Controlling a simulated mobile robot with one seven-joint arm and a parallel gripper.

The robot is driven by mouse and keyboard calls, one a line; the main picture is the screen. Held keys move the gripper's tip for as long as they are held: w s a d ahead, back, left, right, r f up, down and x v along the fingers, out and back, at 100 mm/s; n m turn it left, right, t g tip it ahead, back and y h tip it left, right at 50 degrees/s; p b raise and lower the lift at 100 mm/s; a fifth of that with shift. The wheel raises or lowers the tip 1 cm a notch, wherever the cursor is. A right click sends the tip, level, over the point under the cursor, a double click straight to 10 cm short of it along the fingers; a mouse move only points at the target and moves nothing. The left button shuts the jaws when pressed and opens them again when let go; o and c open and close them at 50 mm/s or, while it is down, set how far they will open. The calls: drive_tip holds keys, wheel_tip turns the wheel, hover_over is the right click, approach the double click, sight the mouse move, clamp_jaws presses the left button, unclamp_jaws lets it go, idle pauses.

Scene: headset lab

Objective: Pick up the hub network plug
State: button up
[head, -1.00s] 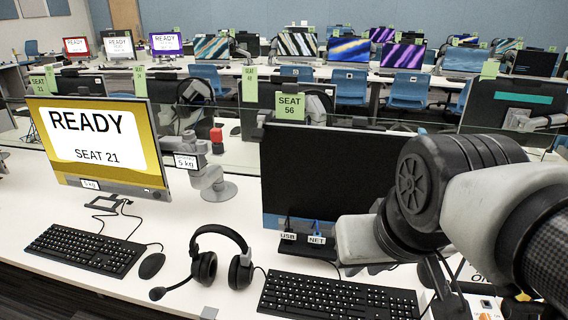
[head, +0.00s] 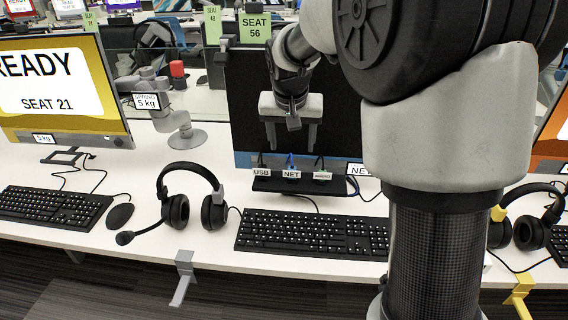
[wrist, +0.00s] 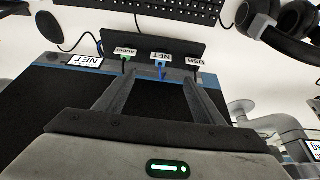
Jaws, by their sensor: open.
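The hub (head: 272,186) is a dark box on the desk at the foot of the black Seat 56 monitor, with USB, NET and AUDIO labels. The hub network plug (head: 291,162) is small and blue, upright behind the NET label. It also shows in the wrist view (wrist: 162,67), between my two fingers in the picture. My gripper (head: 291,148) is open and empty, fingers pointing down in front of the screen, just above the plug. It also shows in the wrist view (wrist: 159,75). I cannot tell the exact gap to the plug.
A green audio plug (wrist: 126,63) and a USB plug (wrist: 195,72) flank the network plug closely. A separate NET label (head: 359,169) and blue cable lie right of the hub. The keyboard (head: 300,233) and headset (head: 190,208) are in front. The monitor (head: 250,110) stands close behind.

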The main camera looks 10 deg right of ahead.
sight(292, 169)
drive_tip(key=b+x, duration=0.3)
drive_tip(key=x, duration=1.2)
drive_tip(key=shift+a+b, duration=0.1)
drive_tip(key=shift+b, duration=0.25)
drive_tip(key=shift+r, duration=0.1)
drive_tip(key=c, duration=1.1)
